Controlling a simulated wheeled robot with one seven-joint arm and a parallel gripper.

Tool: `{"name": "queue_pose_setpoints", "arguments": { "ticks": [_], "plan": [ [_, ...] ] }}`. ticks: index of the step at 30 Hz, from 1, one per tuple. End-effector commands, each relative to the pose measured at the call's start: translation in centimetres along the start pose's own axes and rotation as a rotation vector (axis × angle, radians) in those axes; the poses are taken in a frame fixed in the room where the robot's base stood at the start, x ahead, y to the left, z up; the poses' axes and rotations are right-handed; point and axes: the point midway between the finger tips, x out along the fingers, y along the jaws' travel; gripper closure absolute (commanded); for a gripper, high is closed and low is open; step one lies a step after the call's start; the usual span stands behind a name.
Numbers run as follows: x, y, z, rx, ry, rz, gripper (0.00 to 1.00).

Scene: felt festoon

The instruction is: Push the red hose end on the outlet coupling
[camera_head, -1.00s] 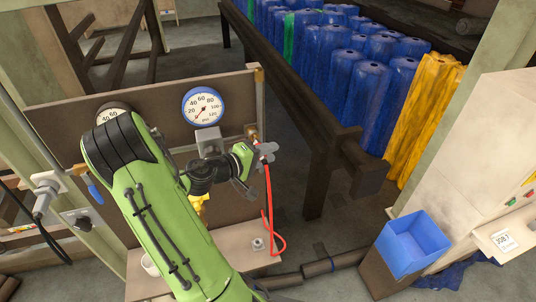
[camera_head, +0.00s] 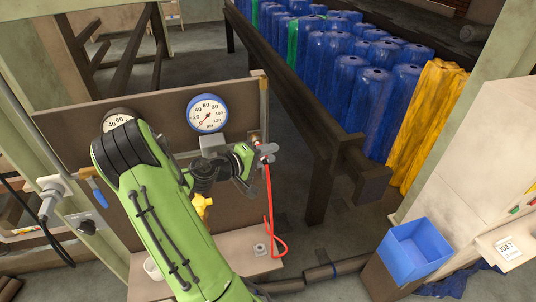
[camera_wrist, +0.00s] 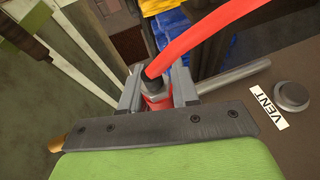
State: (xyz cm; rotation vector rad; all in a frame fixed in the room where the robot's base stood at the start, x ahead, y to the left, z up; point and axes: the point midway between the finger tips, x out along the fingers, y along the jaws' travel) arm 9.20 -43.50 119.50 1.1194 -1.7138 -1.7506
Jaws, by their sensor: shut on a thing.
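My gripper (camera_wrist: 157,92) is shut on the red hose end (camera_wrist: 158,102), whose red collar and dark neck sit between the two grey fingers in the wrist view. In the head view my gripper (camera_head: 266,152) is at the right edge of the gauge board, close to where the outlet coupling is. The coupling is mostly hidden behind the gripper there, so I cannot tell whether the hose end touches it. A brass tip (camera_wrist: 58,143) shows at the lower left of the wrist view; I cannot tell what it belongs to. The red hose (camera_head: 268,205) hangs down and curls at the bench edge.
The brown board (camera_head: 75,122) carries a blue-rimmed gauge (camera_head: 208,113). A yellow valve handle (camera_head: 202,204) is below my wrist. A VENT label (camera_wrist: 268,107) and a round knob (camera_wrist: 291,95) show in the wrist view. A dark rail (camera_head: 300,110) stands to the right.

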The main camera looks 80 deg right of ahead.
Motion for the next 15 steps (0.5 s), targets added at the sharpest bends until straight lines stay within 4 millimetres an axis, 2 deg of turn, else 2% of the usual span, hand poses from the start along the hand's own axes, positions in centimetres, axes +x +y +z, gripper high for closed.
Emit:
{"name": "queue_pose_setpoints", "arguments": {
  "ticks": [9,10,15],
  "plan": [
    [0.01,0.11,-0.14,0.004,0.003,0.003,1.0],
    [0.02,0.12,-0.15,0.004,0.003,0.003,0.69],
    [0.01,0.09,-0.12,0.004,0.003,0.002,0.43]
  ]
}}
